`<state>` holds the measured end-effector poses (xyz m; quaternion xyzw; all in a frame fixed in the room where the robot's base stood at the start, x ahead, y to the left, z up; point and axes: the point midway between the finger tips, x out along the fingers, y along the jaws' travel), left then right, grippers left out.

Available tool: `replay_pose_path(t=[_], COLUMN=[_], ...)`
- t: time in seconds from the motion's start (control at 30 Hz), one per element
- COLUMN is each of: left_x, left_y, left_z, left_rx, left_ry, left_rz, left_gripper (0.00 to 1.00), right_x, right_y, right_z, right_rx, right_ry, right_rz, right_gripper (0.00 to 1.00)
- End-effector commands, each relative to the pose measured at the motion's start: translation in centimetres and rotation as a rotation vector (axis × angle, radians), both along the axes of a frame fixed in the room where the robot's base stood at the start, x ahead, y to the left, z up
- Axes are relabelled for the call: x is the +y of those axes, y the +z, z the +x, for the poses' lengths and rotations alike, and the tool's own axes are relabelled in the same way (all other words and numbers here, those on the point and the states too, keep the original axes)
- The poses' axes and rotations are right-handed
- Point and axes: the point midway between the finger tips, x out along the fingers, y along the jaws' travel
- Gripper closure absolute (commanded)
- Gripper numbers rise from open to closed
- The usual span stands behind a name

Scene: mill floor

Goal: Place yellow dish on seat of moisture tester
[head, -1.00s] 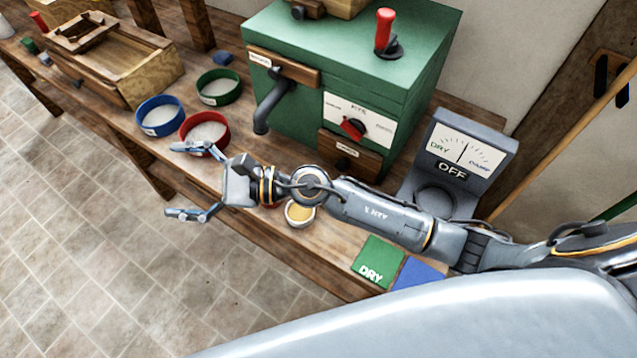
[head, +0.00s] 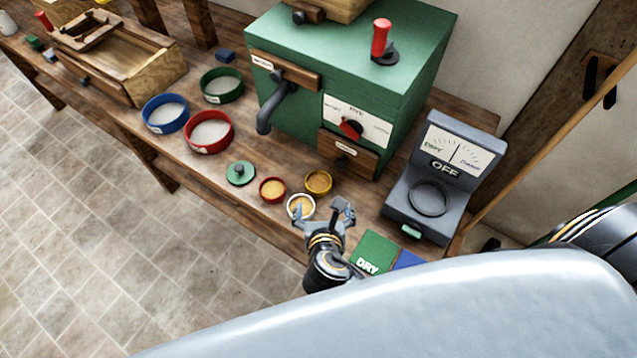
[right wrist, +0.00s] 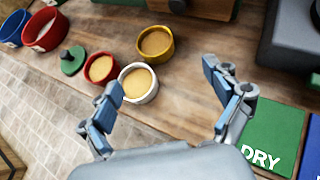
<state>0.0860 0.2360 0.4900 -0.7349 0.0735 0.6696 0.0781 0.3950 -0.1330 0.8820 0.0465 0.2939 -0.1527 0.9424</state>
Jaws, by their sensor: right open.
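The yellow dish (head: 318,182) stands on the bench, filled with tan grain; it also shows in the right wrist view (right wrist: 155,43). My left gripper is out of view.
A red dish (head: 272,190) and a green lid (head: 240,173) are left of the white dish. Larger blue, red and green sieves (head: 209,132) stand further left. A green mill (head: 350,80) is behind. Green DRY (head: 376,252) and blue mats lie near the bench edge.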

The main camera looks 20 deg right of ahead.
Motion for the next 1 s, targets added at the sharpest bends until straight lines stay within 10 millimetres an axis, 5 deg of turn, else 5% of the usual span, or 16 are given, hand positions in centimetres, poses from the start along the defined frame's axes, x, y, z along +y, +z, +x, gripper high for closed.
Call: replay_pose_path(t=[0.3,1.0], left_x=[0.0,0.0], left_y=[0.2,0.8], left_z=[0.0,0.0], left_rx=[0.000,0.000], left_ry=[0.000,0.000], left_rz=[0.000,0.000], left_gripper=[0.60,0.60], right_x=[-1.5,-2.4], right_y=[-3.2,-6.7], right_z=[4.8,9.8], right_rx=[-0.004,-0.005], right_ry=[0.000,0.002], right_rz=[-0.001,0.001], right_gripper=[0.10,0.10])
